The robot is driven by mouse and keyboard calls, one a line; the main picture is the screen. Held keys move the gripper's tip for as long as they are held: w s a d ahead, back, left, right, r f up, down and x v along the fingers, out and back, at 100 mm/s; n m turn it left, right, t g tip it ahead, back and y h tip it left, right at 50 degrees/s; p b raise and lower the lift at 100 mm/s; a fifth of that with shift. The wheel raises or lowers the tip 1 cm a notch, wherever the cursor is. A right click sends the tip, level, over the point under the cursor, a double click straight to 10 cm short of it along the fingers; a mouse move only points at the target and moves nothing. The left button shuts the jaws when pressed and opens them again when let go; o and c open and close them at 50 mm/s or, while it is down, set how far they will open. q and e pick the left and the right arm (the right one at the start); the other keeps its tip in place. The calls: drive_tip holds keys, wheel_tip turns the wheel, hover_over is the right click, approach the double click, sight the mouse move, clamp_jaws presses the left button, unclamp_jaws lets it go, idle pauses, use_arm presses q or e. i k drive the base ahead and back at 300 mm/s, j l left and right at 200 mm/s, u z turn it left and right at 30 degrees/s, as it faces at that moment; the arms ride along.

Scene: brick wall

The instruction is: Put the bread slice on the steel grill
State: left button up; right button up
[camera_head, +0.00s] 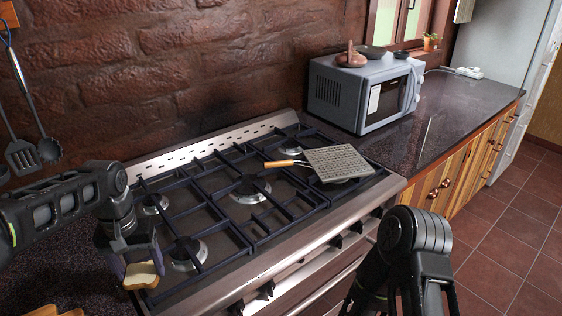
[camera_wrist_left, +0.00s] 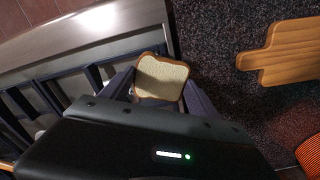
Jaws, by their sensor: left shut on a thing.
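A bread slice (camera_head: 141,275) is held in my left gripper (camera_head: 136,262) at the left edge of the stove. In the left wrist view the bread slice (camera_wrist_left: 161,79) sits between the two fingers of the left gripper (camera_wrist_left: 160,88). The steel grill (camera_head: 339,162) is a flat square plate with a wooden handle (camera_head: 281,163). It rests on the right rear part of the stove, away from the left gripper. My right arm shows at the lower right of the head view, but its gripper fingers are out of the picture.
The stove (camera_head: 248,188) has several burners under dark grates. A grey microwave (camera_head: 366,91) stands on the counter right of the stove. A wooden cutting board (camera_wrist_left: 290,52) lies on the dark counter left of the stove. Utensils (camera_head: 24,155) hang at the far left.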

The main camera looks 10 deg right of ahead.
sight(336, 160)
drive_tip(key=i+l+z, duration=0.1)
drive_tip(key=l+z, duration=0.2)
drive_tip(key=z, duration=0.15)
drive_tip(key=i+l+z, duration=0.15)
drive_tip(key=z, duration=0.3)
drive_tip(key=i+l+z, duration=0.25)
drive_tip(key=z, duration=0.15)
drive_tip(key=i+l+z, duration=0.2)
drive_tip(key=z, duration=0.25)
drive_tip(key=i+l+z, duration=0.2)
drive_tip(key=i, duration=0.55)
drive_tip(key=i+l+u, duration=0.1)
drive_tip(key=i+u, duration=0.2)
drive_tip(key=u, duration=0.15)
drive_tip(key=i+l+u, duration=0.15)
drive_tip(key=i+u, duration=0.15)
drive_tip(key=u, duration=0.15)
drive_tip(key=i+l+u, duration=0.25)
drive_tip(key=u, duration=0.15)
drive_tip(key=i+l+u, duration=0.15)
drive_tip(key=l+u, duration=0.3)
drive_tip(key=i+l+u, duration=0.15)
drive_tip(key=l+u, duration=0.3)
drive_tip(key=j, duration=0.1)
